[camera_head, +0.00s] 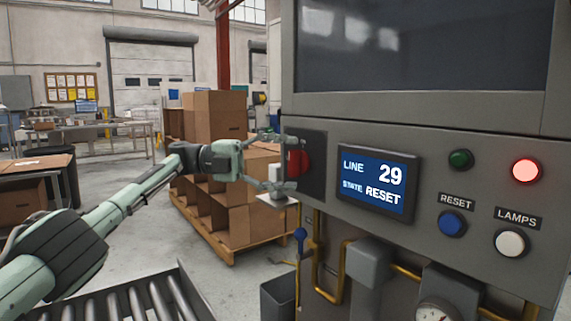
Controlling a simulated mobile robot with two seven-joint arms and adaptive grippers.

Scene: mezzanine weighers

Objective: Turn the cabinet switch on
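The grey cabinet (325,135) fills the right side of the view. Its red switch (298,160) sits on a dark plate at the panel's left end, seen at a steep angle. My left gripper (284,163) is just left of the switch. Its fingers are spread, one above and one below the level of the red knob, with nothing held. I cannot tell whether a finger touches the knob. The display (376,183) reads LINE 29, STATE RESET. My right gripper is not in view.
On the panel are a dark green lamp (460,159), a lit red lamp (525,171), a blue RESET button (452,223) and a white LAMPS button (510,243). Yellow pipes (344,270) run below. Cartons (213,117) on a pallet stand behind my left arm; a roller conveyor (183,275) is lower left.

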